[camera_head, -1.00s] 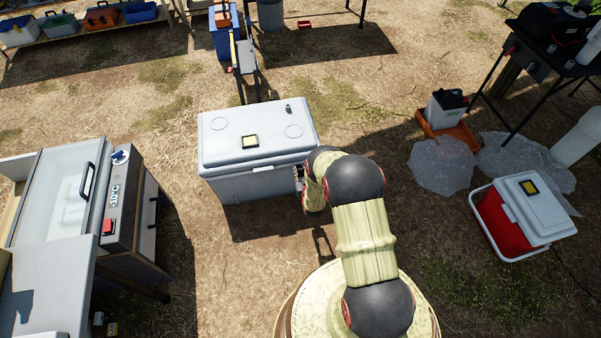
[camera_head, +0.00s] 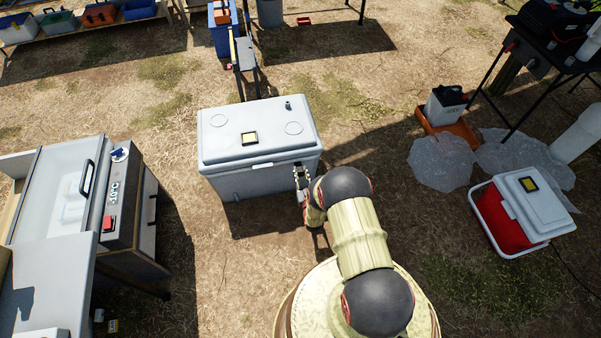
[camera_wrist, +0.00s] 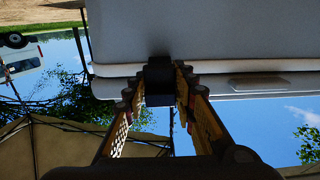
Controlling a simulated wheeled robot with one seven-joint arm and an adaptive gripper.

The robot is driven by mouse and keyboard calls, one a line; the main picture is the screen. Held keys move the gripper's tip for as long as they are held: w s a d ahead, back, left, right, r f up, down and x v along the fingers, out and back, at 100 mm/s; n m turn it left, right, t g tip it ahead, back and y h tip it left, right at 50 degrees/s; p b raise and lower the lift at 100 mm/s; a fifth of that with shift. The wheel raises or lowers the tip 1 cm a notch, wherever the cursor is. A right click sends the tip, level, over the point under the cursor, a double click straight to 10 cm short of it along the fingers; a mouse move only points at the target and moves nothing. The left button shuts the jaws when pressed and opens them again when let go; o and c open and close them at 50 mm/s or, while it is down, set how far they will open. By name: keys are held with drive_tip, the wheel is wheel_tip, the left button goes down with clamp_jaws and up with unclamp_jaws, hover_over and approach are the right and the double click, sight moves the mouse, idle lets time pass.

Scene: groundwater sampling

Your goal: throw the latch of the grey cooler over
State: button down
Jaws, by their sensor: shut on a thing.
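The grey cooler (camera_head: 255,182) stands on the ground with its lid (camera_head: 230,125) down; in the wrist view its pale body (camera_wrist: 200,30) fills the top. The dark latch (camera_wrist: 159,72) sits across the seam between lid and body in the wrist view. My gripper (camera_wrist: 160,86) has one finger on each side of the latch and is shut on it. In the head view my gripper (camera_head: 301,178) is at the cooler's front right, partly hidden by my arm. The latch is too small to make out there.
A red cooler with a white lid (camera_head: 533,205) stands at the right. Plastic sheets (camera_head: 442,162) and an orange tray (camera_head: 446,130) lie at the right.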

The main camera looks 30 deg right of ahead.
idle(0.3)
drive_tip(key=c, duration=1.5)
unclamp_jaws()
drive_tip(key=shift+c, duration=0.2)
drive_tip(key=shift+o, duration=0.4)
drive_tip(key=v, duration=1.2)
drive_tip(key=shift+f, duration=0.1)
